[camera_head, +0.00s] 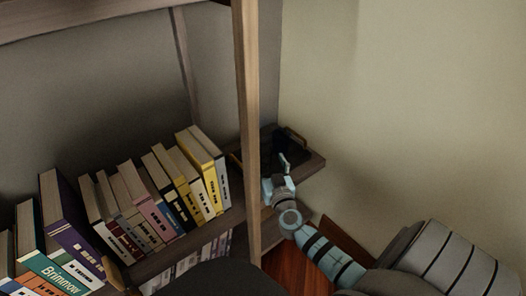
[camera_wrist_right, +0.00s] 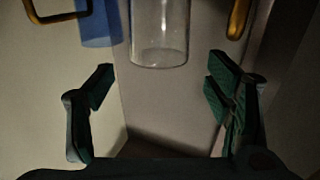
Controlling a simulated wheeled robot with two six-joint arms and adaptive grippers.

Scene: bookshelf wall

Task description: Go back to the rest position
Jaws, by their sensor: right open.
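My right gripper (camera_head: 281,172) reaches in from the lower right in the head view, beside the wooden shelf post at the right end of the bookshelf. In the right wrist view its two fingers (camera_wrist_right: 164,75) are spread wide with nothing between their tips. A clear glass-like cylinder (camera_wrist_right: 159,35) hangs into the top of that view, beyond the fingers; I cannot tell what it is. My left gripper is not in view.
Several books (camera_head: 150,205) lean in a row on the shelf. The wooden post (camera_head: 247,110) stands close left of my right gripper. A dark tray-like object (camera_head: 262,150) sits behind it on the shelf end (camera_head: 312,164). The wall at right (camera_head: 420,110) is bare.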

